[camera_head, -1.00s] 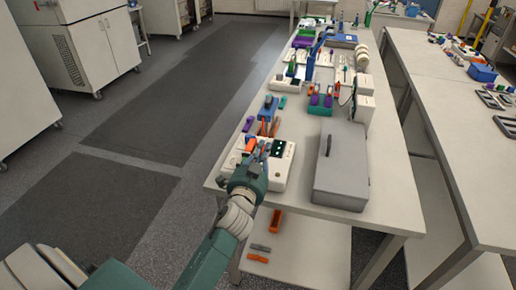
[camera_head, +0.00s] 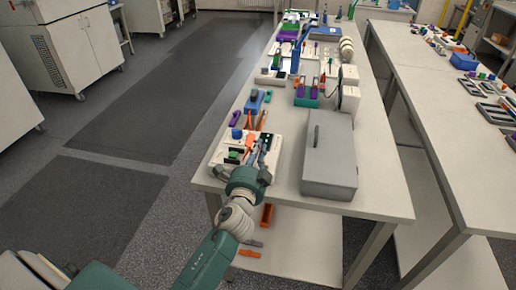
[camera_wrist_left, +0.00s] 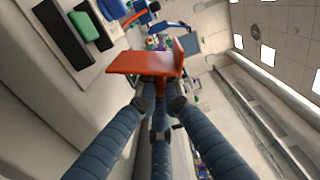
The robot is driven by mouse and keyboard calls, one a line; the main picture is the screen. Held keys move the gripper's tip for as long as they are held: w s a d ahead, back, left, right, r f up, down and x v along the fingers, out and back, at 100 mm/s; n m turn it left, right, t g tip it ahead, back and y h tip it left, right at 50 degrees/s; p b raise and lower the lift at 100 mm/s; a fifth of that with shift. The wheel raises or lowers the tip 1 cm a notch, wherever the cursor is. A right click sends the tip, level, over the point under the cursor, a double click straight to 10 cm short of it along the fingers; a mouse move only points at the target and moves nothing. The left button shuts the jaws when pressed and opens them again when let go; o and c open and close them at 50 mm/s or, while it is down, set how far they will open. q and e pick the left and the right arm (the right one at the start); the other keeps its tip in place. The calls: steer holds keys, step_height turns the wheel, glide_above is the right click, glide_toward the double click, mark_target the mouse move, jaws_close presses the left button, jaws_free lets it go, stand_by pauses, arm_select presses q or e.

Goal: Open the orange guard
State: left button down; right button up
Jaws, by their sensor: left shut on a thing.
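The battery cycler is the white box (camera_head: 225,154) with a blue knob (camera_head: 237,133) and a green part on top, near the table's near left corner. The orange guard (camera_head: 250,140) stands tilted up on its top. In the left wrist view the guard (camera_wrist_left: 143,63) shows as an orange angled plate with a stem running down between my fingertips. My left gripper (camera_head: 263,155) is over the right part of the cycler. It is shut on the guard, as the wrist view (camera_wrist_left: 160,103) shows. The guard's hinge is hidden. My right gripper is not in view.
A grey lidded case (camera_head: 330,165) stands close on the right of the cycler. Orange-handled tools (camera_head: 260,121) and a blue holder (camera_head: 255,102) lie behind it. A shelf below holds an orange bin (camera_head: 267,214). The table's front strip is bare.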

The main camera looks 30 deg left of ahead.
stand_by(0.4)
arm_select(q)
steer(key=c, duration=1.9)
jaws_free()
steer(key=v, duration=1.2)
steer(key=shift+s+a+f, duration=0.1)
